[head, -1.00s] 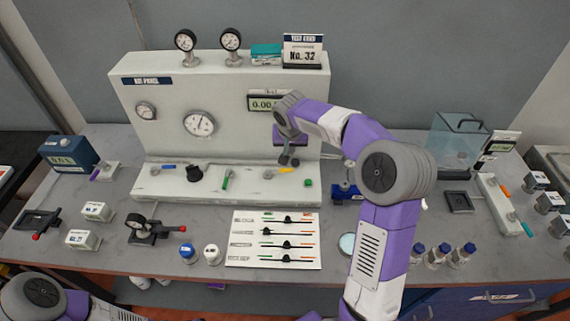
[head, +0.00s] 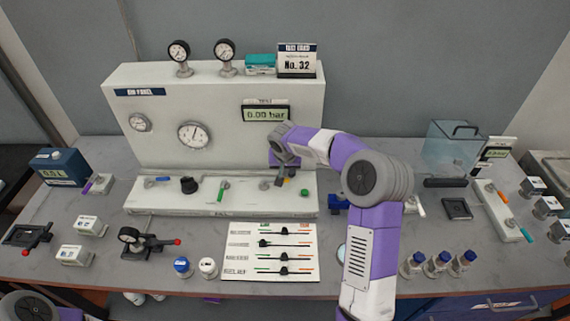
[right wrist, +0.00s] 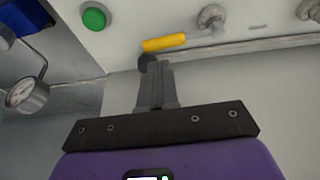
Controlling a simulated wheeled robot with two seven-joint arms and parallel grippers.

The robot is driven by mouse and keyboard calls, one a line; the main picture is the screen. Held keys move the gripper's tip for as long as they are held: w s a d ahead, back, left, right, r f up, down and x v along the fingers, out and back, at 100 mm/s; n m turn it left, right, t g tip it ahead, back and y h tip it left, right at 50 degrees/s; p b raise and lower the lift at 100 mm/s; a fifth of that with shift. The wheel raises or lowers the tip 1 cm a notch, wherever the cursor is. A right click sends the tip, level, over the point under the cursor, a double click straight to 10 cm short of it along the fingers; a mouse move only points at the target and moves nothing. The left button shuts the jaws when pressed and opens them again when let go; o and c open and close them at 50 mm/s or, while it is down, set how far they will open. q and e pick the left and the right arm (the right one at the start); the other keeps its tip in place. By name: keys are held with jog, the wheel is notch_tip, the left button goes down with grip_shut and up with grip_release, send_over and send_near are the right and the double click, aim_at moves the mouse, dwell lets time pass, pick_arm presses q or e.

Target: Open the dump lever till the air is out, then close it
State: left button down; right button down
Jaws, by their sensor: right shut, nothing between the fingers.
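The yellow lever (right wrist: 165,42) on the test panel (head: 150,205) shows in the right wrist view, lying nearly along the ledge from its metal valve body (right wrist: 212,16) toward the green button (right wrist: 94,18). In the head view my right gripper mostly hides this lever. My right gripper (right wrist: 150,66) is shut and empty, its tips close to the free end of the yellow handle; I cannot tell whether they touch. It also shows in the head view (head: 279,182). The digital display (head: 266,114) reads 0.00 bar. My left gripper is out of view.
A blue lever (head: 158,179), a black knob (head: 189,186) and a green lever (head: 223,190) stand along the same ledge. A card with sliders (head: 240,265) lies in front. Several blue-capped bottles (head: 437,263) stand at right. A clear box (head: 452,147) stands behind.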

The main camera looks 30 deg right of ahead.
jog(key=shift+x, duration=1.15)
